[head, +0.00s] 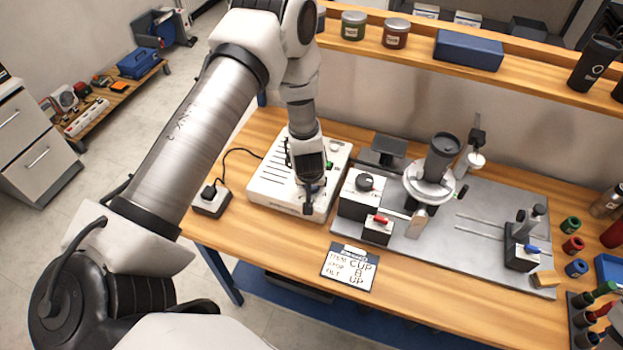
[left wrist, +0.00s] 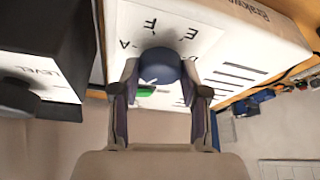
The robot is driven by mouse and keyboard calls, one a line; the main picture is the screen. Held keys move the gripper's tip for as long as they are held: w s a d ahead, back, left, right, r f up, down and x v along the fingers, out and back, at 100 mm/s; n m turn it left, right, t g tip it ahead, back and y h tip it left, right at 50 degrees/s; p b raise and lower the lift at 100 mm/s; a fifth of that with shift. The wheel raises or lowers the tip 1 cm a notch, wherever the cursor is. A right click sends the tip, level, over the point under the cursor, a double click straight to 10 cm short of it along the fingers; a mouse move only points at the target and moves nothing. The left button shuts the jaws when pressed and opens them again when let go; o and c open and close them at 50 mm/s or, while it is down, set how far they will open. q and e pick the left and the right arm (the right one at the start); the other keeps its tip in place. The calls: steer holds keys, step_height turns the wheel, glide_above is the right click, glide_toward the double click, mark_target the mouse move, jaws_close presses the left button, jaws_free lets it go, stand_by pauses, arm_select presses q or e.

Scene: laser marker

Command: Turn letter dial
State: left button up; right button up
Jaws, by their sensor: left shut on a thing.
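The letter dial (left wrist: 160,66) is a round dark blue knob on a white panel, with the letters A, E, F and D printed around it in the left wrist view. My left gripper (left wrist: 160,96) has a finger on each side of the knob and is shut on it. In the head view my left gripper (head: 310,198) reaches down to the front of the white slotted box (head: 265,190), and the dial is mostly hidden by it. A small green part (left wrist: 146,92) shows by the knob. My right gripper is not in view.
A black-and-white box with a black knob (head: 365,182) stands close to the right of my left gripper. A grey plate (head: 470,222) holds a fixture with a dark cup (head: 443,150). A card (head: 349,267) lies at the bench's front. A small socket box (head: 211,200) is at the left edge.

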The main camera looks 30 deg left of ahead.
arm_select(q)
steer(key=o, duration=1.1)
steer(key=shift+w, duration=0.1)
steer(key=shift+o, duration=0.2)
steer(key=v, duration=1.2)
steer(key=shift+w+f, duration=0.1)
